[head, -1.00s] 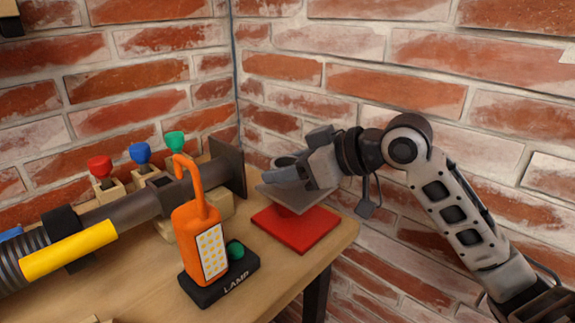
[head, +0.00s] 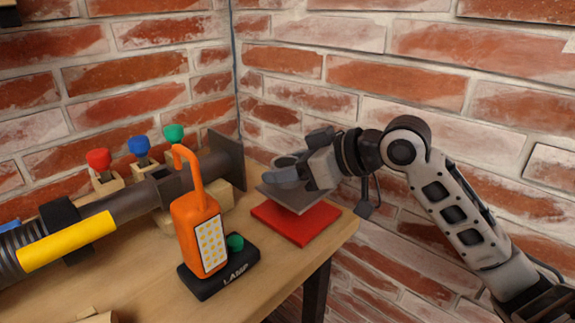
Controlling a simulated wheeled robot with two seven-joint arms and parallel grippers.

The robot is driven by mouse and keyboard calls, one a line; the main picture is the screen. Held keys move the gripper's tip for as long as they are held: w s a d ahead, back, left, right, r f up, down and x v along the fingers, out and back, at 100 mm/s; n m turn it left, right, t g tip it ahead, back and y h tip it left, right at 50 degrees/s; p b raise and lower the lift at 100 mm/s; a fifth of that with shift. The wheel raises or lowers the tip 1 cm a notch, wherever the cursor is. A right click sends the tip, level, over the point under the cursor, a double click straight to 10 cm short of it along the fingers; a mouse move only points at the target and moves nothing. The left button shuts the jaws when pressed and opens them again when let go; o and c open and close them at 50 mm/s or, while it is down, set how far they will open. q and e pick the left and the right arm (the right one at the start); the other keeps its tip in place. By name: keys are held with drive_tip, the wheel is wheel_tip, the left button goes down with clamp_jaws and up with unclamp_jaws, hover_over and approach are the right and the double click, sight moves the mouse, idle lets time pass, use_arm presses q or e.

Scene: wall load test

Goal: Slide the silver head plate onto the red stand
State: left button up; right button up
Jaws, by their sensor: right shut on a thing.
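The silver head plate (head: 291,201) is a flat grey plate above the red stand (head: 296,230), at the table's right side. My right gripper (head: 282,174) is shut on the raised part of the plate, reaching in from the right. The plate covers the back part of the red stand, whose front and right parts show. I cannot tell whether the plate touches the stand or hovers just above it. My left gripper is not in view.
An orange lamp (head: 187,227) stands on a black base (head: 216,283) left of the stand. A dark pipe (head: 130,205) with a yellow sleeve (head: 67,241) lies along the table's back. Red, blue and green knobs stand behind it. Brick walls close off the back and right.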

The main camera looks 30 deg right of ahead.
drive_tip(key=shift+f, duration=0.25)
drive_tip(key=shift+f+b, duration=0.3)
drive_tip(key=shift+f, duration=0.05)
drive_tip(key=shift+f, duration=0.1)
drive_tip(key=o, duration=1.9)
drive_tip(key=shift+f, duration=0.1)
